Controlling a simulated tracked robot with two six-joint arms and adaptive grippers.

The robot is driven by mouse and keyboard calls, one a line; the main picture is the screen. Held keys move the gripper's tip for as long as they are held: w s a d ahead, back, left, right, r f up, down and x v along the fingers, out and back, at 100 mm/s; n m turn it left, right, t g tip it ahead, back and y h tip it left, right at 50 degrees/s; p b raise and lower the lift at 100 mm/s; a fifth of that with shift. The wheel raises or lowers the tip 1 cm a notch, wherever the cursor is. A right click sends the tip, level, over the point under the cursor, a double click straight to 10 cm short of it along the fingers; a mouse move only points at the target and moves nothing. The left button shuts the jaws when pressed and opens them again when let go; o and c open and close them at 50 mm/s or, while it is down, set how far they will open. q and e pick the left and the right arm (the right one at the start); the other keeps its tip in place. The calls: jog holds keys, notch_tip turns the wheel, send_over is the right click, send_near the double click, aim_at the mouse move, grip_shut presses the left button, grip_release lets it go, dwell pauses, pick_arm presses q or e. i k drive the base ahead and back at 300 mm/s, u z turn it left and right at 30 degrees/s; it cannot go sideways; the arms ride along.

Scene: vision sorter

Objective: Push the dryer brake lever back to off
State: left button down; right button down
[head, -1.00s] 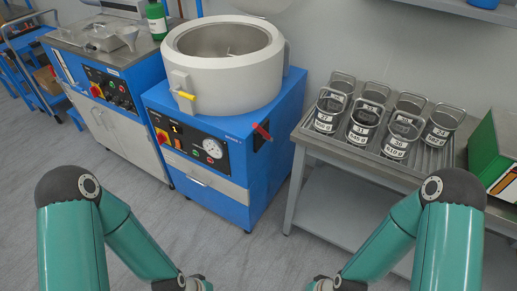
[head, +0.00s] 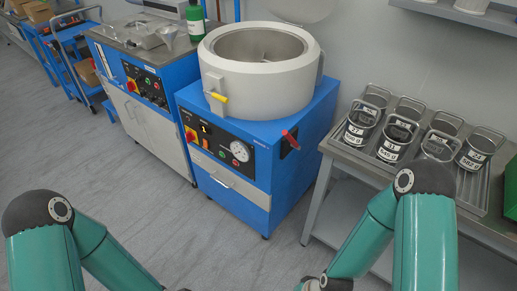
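The dryer is a blue cabinet (head: 285,185) with a round white drum (head: 256,90) on top, standing at the centre of the head view. A lever with a red grip (head: 289,138) sits on a black plate on the cabinet's right side, near the top front corner. A yellow-gripped handle (head: 216,97) sticks out from the front of the drum. I cannot tell from any label which one is the brake. My arms stand in the foreground, well short of the dryer, and touch neither lever.
The dryer's front panel (head: 218,143) has a gauge and buttons. A metal table (head: 345,150) with several labelled mesh-like baskets stands to the right. Another blue-and-steel machine (head: 150,100) stands left, with a green bottle (head: 195,20) behind. Grey floor (head: 130,190) before the dryer is clear.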

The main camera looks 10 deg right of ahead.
aim_at(294, 144)
jog(key=z, duration=0.95)
jog(key=i, duration=0.2)
jog(key=u, duration=3.6)
jog(key=i, duration=0.7)
jog(key=z, duration=2.5)
jog(key=i, duration=0.4)
jog(key=z, duration=0.05)
